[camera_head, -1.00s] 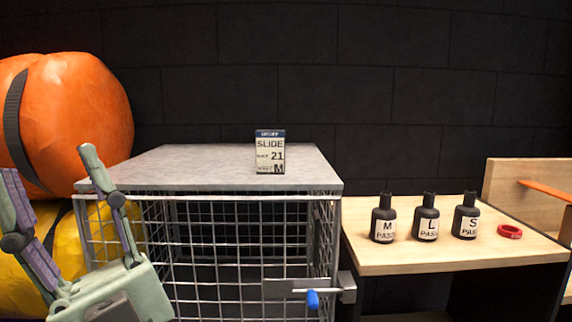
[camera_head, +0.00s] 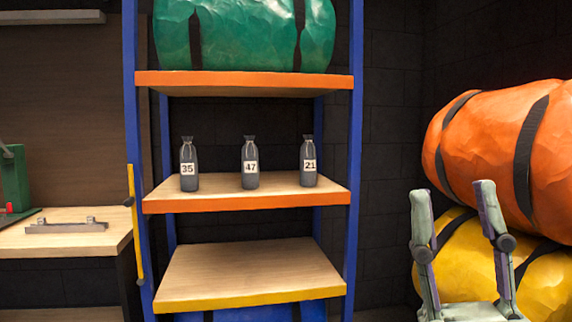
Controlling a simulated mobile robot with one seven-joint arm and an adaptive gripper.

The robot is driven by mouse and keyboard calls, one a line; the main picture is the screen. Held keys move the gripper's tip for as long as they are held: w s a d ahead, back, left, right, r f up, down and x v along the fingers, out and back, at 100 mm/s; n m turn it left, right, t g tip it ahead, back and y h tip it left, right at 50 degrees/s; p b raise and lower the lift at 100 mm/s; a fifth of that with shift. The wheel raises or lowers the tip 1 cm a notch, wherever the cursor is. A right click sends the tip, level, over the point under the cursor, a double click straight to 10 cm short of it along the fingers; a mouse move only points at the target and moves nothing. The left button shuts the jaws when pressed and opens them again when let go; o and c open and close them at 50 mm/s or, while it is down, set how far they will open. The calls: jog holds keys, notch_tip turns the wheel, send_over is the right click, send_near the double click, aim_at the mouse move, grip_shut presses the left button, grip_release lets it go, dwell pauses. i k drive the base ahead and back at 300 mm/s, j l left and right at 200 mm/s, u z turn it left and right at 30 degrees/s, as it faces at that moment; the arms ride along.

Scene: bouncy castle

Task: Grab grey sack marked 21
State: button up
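The small grey sack marked 21 (camera_head: 309,168) stands upright on the middle shelf (camera_head: 250,200), at its right end. Two similar grey sacks stand left of it on the same shelf, one marked 47 (camera_head: 250,166) and one marked 35 (camera_head: 188,168). My gripper (camera_head: 453,205) is at the lower right of the view, fingers pointing up and spread apart. It is open and empty, to the right of the shelf unit and apart from the sacks.
Blue uprights (camera_head: 355,130) frame the shelf unit. A green bundle (camera_head: 245,32) lies on the top shelf; the lower shelf (camera_head: 250,270) is bare. Orange (camera_head: 475,150) and yellow (camera_head: 545,285) bundles are stacked at right. A wooden bench (camera_head: 75,238) with a metal handle stands at left.

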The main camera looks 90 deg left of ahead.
aim_at(309, 176)
jog(key=u, duration=2.5)
jog(key=i, duration=1.4)
jog(key=i+j, duration=0.75)
jog(key=i+j+u, duration=0.05)
